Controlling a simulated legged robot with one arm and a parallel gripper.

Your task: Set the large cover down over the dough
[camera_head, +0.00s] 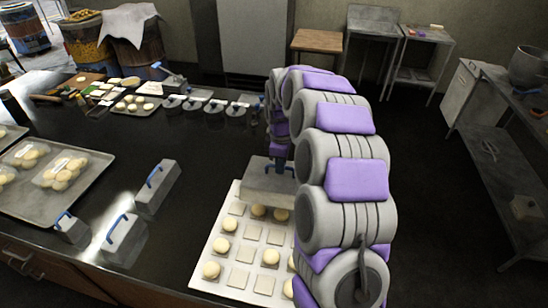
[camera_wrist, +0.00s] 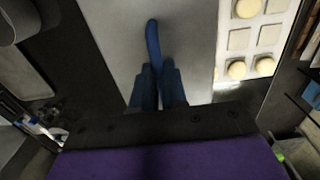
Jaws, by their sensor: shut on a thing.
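My gripper (camera_wrist: 158,88) is shut on the blue handle (camera_wrist: 153,40) of a large grey metal cover (camera_head: 268,184). The cover is held over the far part of a white board (camera_head: 203,268) with dough on it. In the head view, round dough balls (camera_head: 211,270) and flat square pieces (camera_head: 249,254) sit in rows on the board. The cover hides part of the far rows, and my arm hides the board's right side. In the wrist view, the cover's top (camera_wrist: 190,45) fills the middle, with some dough (camera_wrist: 237,69) to its right. I cannot tell whether the cover touches the board.
Other blue-handled metal covers stand on the dark counter: a long one (camera_head: 156,188), a medium one (camera_head: 121,238) and a small one (camera_head: 72,229). A tray (camera_head: 52,203) with bagged dough lies at left. Several small round-based tools (camera_head: 195,105) stand at the back. The counter's middle is clear.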

